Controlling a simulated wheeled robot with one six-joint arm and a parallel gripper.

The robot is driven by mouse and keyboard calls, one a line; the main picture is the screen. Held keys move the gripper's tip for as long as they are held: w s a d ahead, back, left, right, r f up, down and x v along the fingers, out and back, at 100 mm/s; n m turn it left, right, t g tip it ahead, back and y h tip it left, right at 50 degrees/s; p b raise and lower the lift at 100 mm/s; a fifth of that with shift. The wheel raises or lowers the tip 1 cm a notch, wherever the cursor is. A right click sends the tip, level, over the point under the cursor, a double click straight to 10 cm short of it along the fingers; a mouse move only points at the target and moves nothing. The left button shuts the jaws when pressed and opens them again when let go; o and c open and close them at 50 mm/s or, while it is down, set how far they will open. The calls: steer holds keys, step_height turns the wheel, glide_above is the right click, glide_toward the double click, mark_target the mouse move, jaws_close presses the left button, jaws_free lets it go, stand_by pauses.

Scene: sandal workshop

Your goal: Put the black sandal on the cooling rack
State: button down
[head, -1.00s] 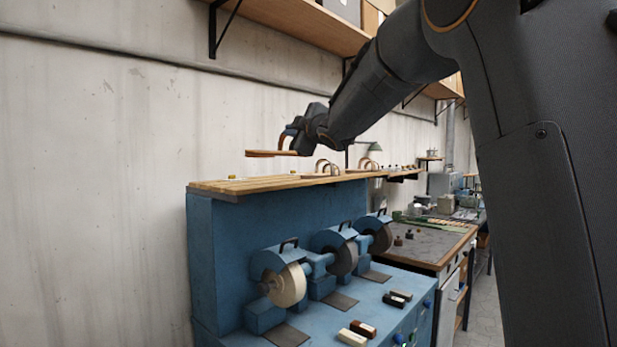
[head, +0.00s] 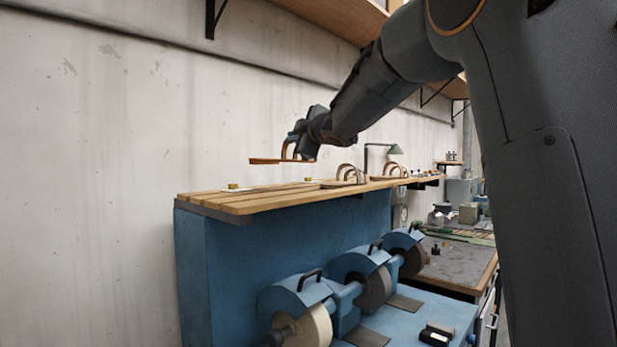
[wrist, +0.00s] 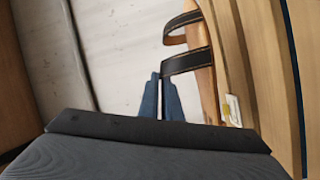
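The black sandal, with a tan sole (head: 268,161) and dark straps, hangs level above the cooling rack. It also shows in the wrist view, where its two black straps (wrist: 187,62) arch over the sole. My gripper (head: 291,144) is shut on one strap; its blue fingertips (wrist: 160,80) meet at that strap in the wrist view. The cooling rack (head: 225,205) is a long slatted wooden shelf on top of a blue machine. A gap shows between the sole and the slats. My gripper hides part of the sandal.
Other strapped sandals stand on the rack to the right, a nearer one (head: 345,181) and a farther one (head: 390,172). Small yellow pieces (head: 233,186) mark pale spots on the rack. The left end is otherwise clear. Grinding wheels (head: 310,325) are below, a concrete wall (head: 90,170) behind.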

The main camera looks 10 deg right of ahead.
step_height(320, 180, down, 8)
steer(key=shift+r+b, duration=0.1)
steer(key=shift+b, duration=0.35)
steer(key=c, duration=2)
jaws_free()
steer(key=shift+s+d, duration=0.1)
steer(key=shift+s, duration=0.1)
steer(key=b+v, duration=0.2)
steer(key=v, duration=0.9)
steer(key=shift+s+d+b, duration=0.1)
steer(key=shift+s+b, duration=0.25)
steer(key=shift+s, duration=0.05)
